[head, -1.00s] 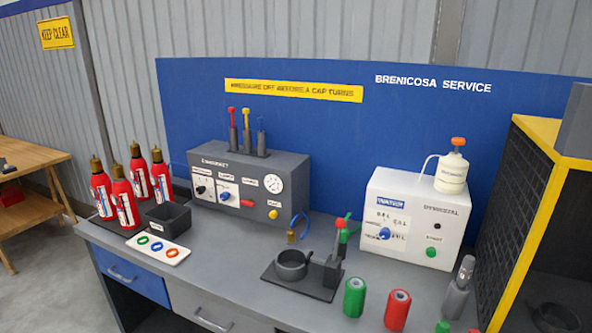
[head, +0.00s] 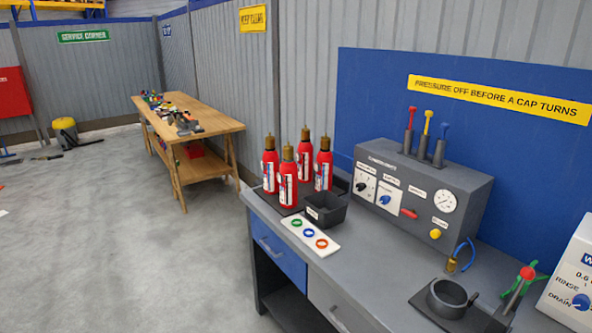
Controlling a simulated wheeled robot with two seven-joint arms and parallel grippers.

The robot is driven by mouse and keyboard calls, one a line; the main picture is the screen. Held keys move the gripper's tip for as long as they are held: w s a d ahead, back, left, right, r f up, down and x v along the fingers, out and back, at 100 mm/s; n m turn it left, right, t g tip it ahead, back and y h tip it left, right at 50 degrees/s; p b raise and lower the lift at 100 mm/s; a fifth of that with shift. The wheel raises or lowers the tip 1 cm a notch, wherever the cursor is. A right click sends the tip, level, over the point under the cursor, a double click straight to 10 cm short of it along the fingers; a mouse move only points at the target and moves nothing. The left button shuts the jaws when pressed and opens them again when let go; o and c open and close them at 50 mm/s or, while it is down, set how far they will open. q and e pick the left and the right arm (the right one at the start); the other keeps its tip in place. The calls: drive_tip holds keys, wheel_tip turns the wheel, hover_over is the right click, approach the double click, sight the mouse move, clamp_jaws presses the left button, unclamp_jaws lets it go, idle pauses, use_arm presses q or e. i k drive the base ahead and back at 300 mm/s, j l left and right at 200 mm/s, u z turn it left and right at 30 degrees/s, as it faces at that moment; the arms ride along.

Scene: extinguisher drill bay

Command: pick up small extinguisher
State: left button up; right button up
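Several small red extinguishers with brass-coloured tops and white labels stand upright in a cluster on a dark tray (head: 262,191) at the left end of the grey workbench (head: 372,275). The front one (head: 288,188) is nearest to me. Another (head: 270,170) stands to its left, one (head: 324,170) to its right, and one (head: 304,160) behind, partly hidden. Neither of my grippers is in the head view.
A black bin (head: 326,211) and a white card with coloured rings (head: 310,237) sit close beside the extinguishers. A grey test box (head: 415,190) and a round holder (head: 446,300) stand to the right. A wooden table (head: 205,125) is at the back left; floor between is clear.

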sight(269, 165)
drive_tip(key=z, duration=2.9)
drive_tip(key=u, duration=3.05)
drive_tip(key=i+j+z, duration=0.15)
drive_tip(key=z, duration=0.25)
drive_tip(key=i+j+z, duration=0.15)
drive_tip(key=z, duration=0.25)
drive_tip(key=i+j+z, duration=0.1)
drive_tip(key=j+z, duration=0.15)
drive_tip(key=z, duration=0.15)
drive_tip(key=i+j+z, duration=0.25)
drive_tip(key=j, duration=0.55)
drive_tip(key=j+z, duration=0.2)
drive_tip(key=j, duration=0.65)
drive_tip(key=i+j+z, duration=0.1)
drive_tip(key=j+z, duration=0.15)
drive_tip(key=j, duration=0.6)
